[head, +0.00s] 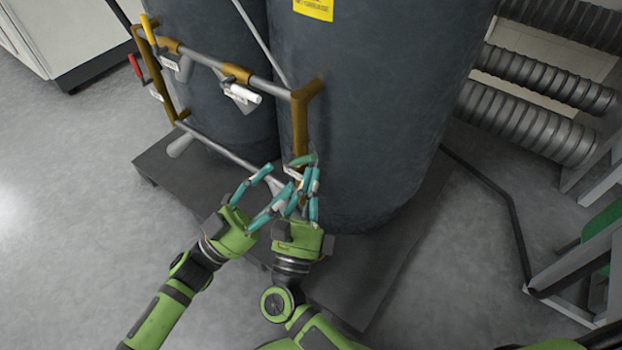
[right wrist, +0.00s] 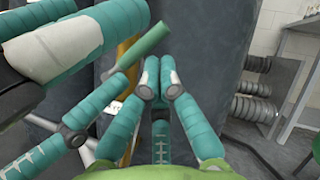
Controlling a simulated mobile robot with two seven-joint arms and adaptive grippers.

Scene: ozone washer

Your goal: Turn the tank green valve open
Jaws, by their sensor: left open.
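The green valve handle (right wrist: 150,42) shows as a short dark green bar in the right wrist view, slanting up to the right just above my right fingertips. In the head view its green end (head: 302,160) is at the low end of the brass pipe, partly hidden by my fingers. My right gripper (head: 310,182) is close below the handle; contact and jaw opening are unclear. Two of its fingertips (right wrist: 159,80) are close together in the wrist view. My left gripper (head: 270,187) is open just left of it, its fingers crowding the same spot.
Two dark grey tanks (head: 375,100) stand on a dark platform (head: 410,215). Pipes with a yellow handle (head: 149,28), a red handle (head: 136,67) and a white handle (head: 243,94) run at left. Ribbed hoses (head: 535,80) and a metal frame (head: 590,260) are at right. Floor at left is clear.

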